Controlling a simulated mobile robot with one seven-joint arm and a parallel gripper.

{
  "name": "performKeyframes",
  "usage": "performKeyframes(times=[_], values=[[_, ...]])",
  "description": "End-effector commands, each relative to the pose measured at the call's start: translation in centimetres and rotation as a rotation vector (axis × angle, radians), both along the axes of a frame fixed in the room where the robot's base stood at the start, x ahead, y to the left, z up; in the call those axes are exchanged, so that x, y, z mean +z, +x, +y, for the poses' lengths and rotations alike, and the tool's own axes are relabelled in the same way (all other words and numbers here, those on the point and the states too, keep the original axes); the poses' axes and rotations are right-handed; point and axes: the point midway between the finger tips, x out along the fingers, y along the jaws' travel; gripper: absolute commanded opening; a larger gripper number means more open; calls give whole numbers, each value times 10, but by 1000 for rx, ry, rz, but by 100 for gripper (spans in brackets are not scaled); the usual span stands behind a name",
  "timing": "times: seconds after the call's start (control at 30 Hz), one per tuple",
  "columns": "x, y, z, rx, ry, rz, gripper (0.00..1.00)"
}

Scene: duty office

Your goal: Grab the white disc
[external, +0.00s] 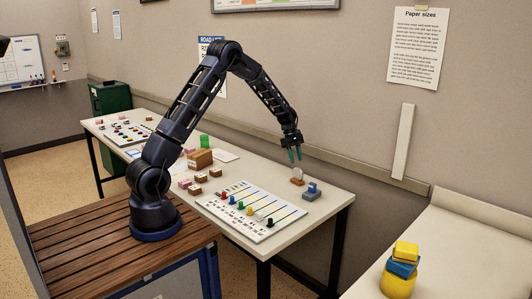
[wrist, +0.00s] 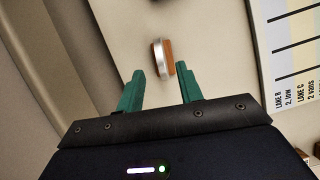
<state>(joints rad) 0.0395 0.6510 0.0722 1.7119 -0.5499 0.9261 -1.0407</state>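A pale disc (external: 298,172) stands on edge in a small brown wooden holder (external: 297,181) near the far right end of the table. In the wrist view the disc (wrist: 157,59) shows as a thin silvery-white edge against the brown holder (wrist: 168,56). My gripper (external: 295,155) hangs above the disc, pointing down, with its green fingers apart. In the wrist view my gripper (wrist: 160,80) is open with nothing between the fingers, and the disc lies just beyond the fingertips, roughly between them.
A blue block-like object (external: 312,191) stands close to the holder. A white lane board (external: 252,211) with several coloured pieces lies left of it. Brown blocks (external: 200,159) and a green cup (external: 205,141) stand farther left. The wall runs behind the table.

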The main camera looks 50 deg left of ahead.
Motion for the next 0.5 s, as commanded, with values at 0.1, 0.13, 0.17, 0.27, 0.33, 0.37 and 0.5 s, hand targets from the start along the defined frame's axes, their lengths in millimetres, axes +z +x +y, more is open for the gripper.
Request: performKeyframes(times=[0.1,0.13,0.17,0.27,0.33,0.37,0.5], values=[[-17,-1,-6,-1,-1,2,36],[-19,-1,-7,0,-1,1,36],[-21,-2,-8,0,-1,1,36],[-25,-2,-10,0,0,0,36],[-29,-2,-12,0,0,0,36],[-31,-2,-12,0,0,0,36],[-47,-4,-19,-1,0,2,36]])
